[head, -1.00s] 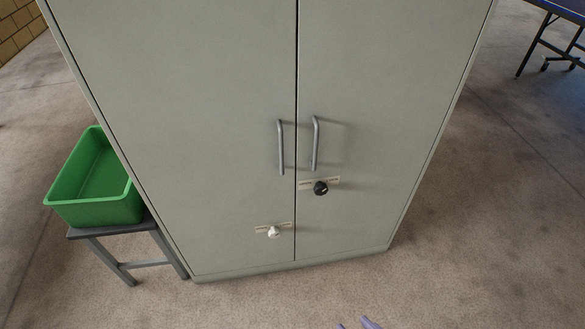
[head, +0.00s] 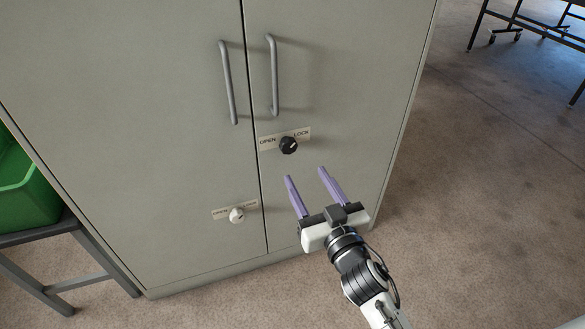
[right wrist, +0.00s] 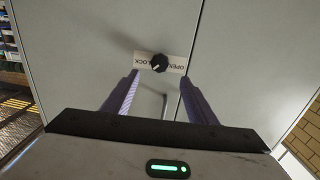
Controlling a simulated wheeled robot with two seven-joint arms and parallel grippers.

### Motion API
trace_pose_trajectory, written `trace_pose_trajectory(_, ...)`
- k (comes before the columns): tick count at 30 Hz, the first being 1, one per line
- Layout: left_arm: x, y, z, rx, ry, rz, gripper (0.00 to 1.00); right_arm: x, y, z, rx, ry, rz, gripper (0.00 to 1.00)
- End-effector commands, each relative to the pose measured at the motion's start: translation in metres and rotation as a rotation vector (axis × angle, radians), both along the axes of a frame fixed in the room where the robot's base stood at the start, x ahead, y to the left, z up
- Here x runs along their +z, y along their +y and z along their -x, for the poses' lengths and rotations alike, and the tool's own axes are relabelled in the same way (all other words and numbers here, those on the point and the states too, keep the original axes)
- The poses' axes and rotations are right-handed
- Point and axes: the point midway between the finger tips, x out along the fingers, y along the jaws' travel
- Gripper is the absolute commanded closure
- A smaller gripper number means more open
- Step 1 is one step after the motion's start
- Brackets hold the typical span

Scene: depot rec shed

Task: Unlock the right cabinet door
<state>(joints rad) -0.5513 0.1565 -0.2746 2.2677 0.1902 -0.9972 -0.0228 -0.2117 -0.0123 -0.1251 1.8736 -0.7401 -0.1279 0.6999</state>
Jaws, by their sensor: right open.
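The right cabinet door (head: 340,80) is grey-green and closed. It carries a black knob (head: 289,145) on a plate (head: 270,141) marked OPEN at left and LOCK at right. The knob's light mark seems to point up and right, toward LOCK. My right gripper (head: 305,174) is open and empty, below and a little right of the knob, apart from it. In the right wrist view the scene is upside down, and the black knob (right wrist: 159,63) shows between the purple fingertips, beyond them. My left gripper is not in view.
The left door (head: 130,120) has a white knob (head: 237,215), lower down, with its own plate. Two bar handles (head: 228,82) (head: 272,75) flank the door seam above. A green bin (head: 25,190) on a stand (head: 60,235) is at left. Floor is clear at right.

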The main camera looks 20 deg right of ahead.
Motion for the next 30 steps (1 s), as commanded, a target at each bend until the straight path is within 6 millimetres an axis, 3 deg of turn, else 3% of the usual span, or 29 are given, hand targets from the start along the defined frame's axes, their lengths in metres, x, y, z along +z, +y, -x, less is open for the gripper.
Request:
trace_pose_trajectory(5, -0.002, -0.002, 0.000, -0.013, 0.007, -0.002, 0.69, 0.002, 0.001, -0.019, 0.002, -0.010, 0.004, 0.47)
trace_pose_trajectory(18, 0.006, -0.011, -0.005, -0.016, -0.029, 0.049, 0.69, 0.000, 0.003, -0.092, 0.000, -0.005, 0.003, 0.47)
trace_pose_trajectory(30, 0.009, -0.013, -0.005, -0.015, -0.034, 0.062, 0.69, 0.001, 0.004, -0.103, 0.001, -0.003, 0.002, 0.47)
